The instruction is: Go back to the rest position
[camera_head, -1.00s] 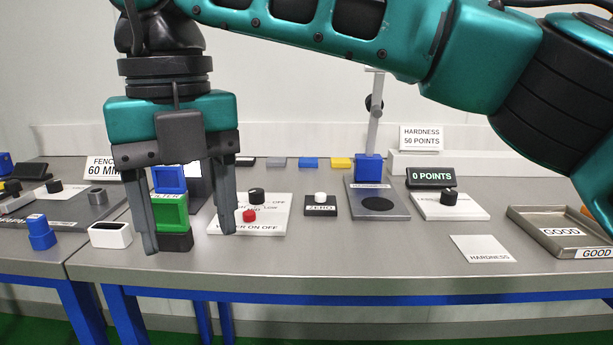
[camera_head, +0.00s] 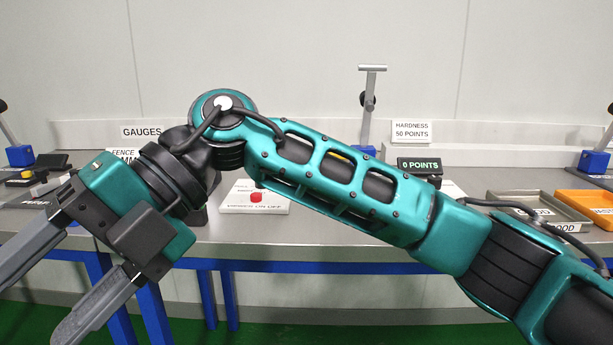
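My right arm comes in from the right and crosses the middle of the view in front of the table. My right gripper (camera_head: 38,300) hangs at the lower left, tilted down and to the left, in front of the table's front edge. Its two fingers are spread wide with nothing between them. My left gripper is not in view.
The grey table (camera_head: 330,250) spans the view behind my arm. On it are a white panel with a red button (camera_head: 256,197), a 0 POINTS display (camera_head: 419,164), a grey tray (camera_head: 500,200) and an orange tray (camera_head: 590,203). Green floor shows below.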

